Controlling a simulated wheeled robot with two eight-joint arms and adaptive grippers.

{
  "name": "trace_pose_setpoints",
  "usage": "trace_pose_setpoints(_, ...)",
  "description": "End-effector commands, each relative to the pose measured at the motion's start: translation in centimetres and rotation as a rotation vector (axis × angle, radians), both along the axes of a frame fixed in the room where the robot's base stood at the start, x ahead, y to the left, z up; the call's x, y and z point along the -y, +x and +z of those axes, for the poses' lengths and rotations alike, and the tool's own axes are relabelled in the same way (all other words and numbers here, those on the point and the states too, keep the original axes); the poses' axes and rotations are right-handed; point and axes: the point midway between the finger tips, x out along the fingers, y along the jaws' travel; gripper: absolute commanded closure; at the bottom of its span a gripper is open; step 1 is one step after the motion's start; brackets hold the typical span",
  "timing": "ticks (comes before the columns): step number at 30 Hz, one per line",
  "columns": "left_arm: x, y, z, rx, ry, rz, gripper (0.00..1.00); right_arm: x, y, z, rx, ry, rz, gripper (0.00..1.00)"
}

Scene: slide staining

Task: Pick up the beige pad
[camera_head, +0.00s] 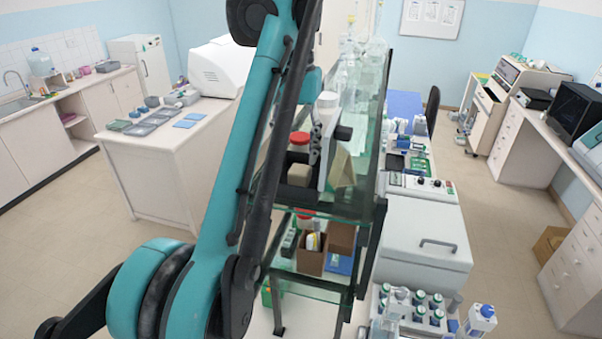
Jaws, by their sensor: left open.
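A small beige block (300,175) sits on the upper level of the glass shelf unit in the middle of the head view. A flatter tan piece (342,172) shows just right of it through the glass. I cannot tell for sure which of the two is the beige pad. My left arm rises from the bottom left and crosses in front of the shelf. My left gripper (319,143) is open, close to the shelf's upper level and above the beige block, apart from it as far as I can see. The arm hides part of the shelf. My right gripper is not in view.
A red-capped jar (299,139) stands just behind the block. Glassware (366,55) crowds the shelf top. A lower level holds a brown box (311,257). A white lab machine (424,235) and a bottle rack (408,314) stand close on the right.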

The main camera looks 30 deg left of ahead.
Motion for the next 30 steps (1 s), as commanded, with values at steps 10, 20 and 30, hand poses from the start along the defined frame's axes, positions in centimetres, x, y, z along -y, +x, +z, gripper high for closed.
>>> trace_pose_setpoints(10,0.3,0.4,-4.6,0.001,0.0,0.0,0.52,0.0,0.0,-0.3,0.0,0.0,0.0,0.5)
trace_pose_setpoints(20,0.3,0.4,-5.7,0.001,0.0,-0.001,0.52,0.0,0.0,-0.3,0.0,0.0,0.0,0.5)
trace_pose_setpoints(30,0.3,0.4,-5.7,0.001,0.0,-0.001,0.79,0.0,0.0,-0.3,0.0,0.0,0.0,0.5)
